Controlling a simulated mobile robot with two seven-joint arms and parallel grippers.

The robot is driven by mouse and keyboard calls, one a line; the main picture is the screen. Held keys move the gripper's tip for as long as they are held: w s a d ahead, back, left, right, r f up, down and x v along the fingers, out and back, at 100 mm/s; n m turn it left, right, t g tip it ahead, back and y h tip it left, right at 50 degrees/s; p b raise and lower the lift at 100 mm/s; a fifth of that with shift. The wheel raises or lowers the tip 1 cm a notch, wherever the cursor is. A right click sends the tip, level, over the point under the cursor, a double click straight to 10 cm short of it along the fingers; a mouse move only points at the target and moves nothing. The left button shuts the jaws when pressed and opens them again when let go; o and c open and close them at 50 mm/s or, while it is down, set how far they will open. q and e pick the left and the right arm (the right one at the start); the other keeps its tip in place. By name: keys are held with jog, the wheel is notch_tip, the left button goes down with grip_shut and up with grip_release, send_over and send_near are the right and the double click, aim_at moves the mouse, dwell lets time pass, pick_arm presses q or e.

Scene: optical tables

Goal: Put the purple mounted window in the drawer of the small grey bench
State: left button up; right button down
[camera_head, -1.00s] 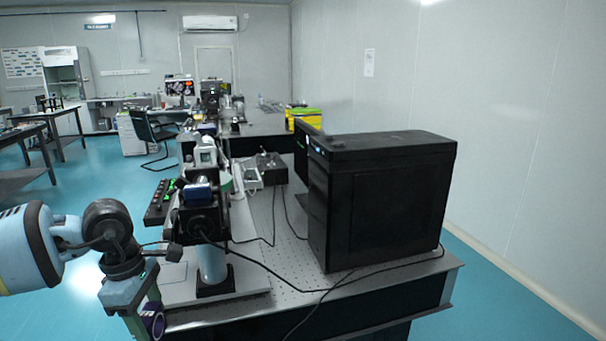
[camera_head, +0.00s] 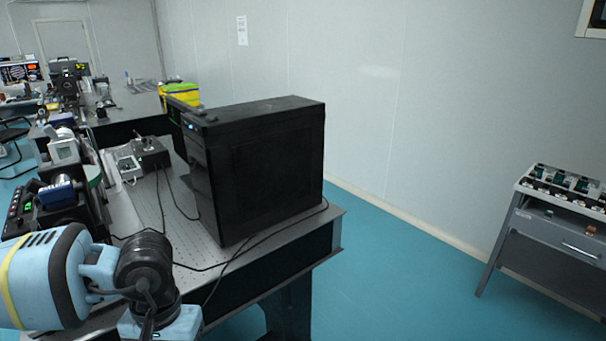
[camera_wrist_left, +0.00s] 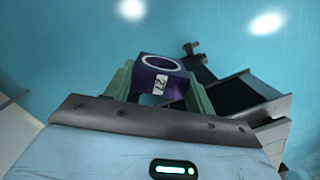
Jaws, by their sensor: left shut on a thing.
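The purple mounted window (camera_wrist_left: 158,76), a purple block with a round opening and a white label reading 21, is between the green fingers of my left gripper (camera_wrist_left: 160,88) in the left wrist view. The fingers are shut on its sides, above blue floor. In the head view my left arm is at the lower left, and its fingers and the window are out of frame. The small grey bench (camera_head: 507,225) stands at the right edge. Its drawer (camera_head: 560,240) has a bar handle; I cannot tell for sure whether it is open. My right gripper is not in view.
A perforated optical table (camera_head: 215,262) carries a black computer case (camera_head: 265,165), cables and optical devices. Several small mounted parts (camera_head: 565,185) stand on the grey bench's top. Clear blue floor (camera_head: 410,270) lies between the table and the bench.

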pick_arm(q)
jog(key=shift+d, duration=0.1)
jog(key=shift+s+f, duration=0.1)
jog(key=shift+f, duration=0.25)
jog(key=s+f, duration=0.4)
jog(key=f, duration=1)
jog(key=shift+w+f, duration=0.1)
